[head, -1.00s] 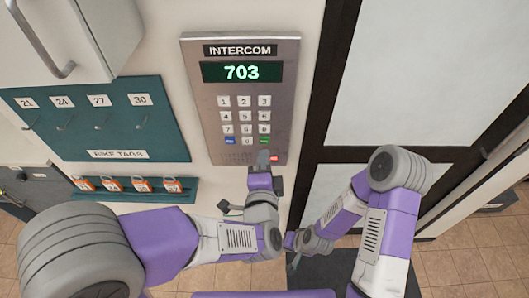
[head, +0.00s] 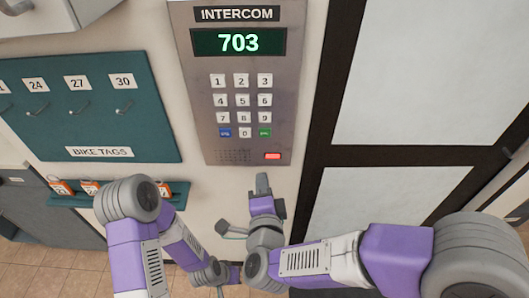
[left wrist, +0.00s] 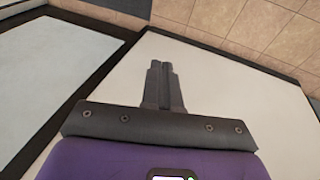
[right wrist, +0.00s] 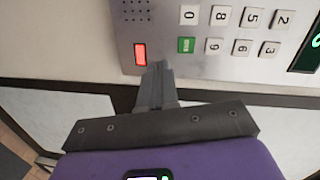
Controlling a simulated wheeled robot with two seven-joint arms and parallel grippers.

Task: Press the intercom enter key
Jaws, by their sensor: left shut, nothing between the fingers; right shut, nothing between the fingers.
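The intercom (head: 205,110) is a grey wall panel whose display (head: 239,42) reads 703. Its green key (head: 264,132) is at the lower right of the keypad, level with a blue key (head: 225,132); the small labels are hard to read. My right gripper (head: 262,180) is shut and empty, just below the panel in the head view. In the right wrist view its fingertips (right wrist: 160,66) appear just below the green key (right wrist: 186,45), beside the red light; contact cannot be told. My left gripper (left wrist: 165,65) is shut and empty, lowered away from the panel.
A lit red rectangle (head: 272,156) is below the green key. A teal bike-tag board (head: 130,125) with hooks and a shelf of orange tags (head: 60,187) are left of the intercom. A dark-framed door (head: 400,157) is on the right.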

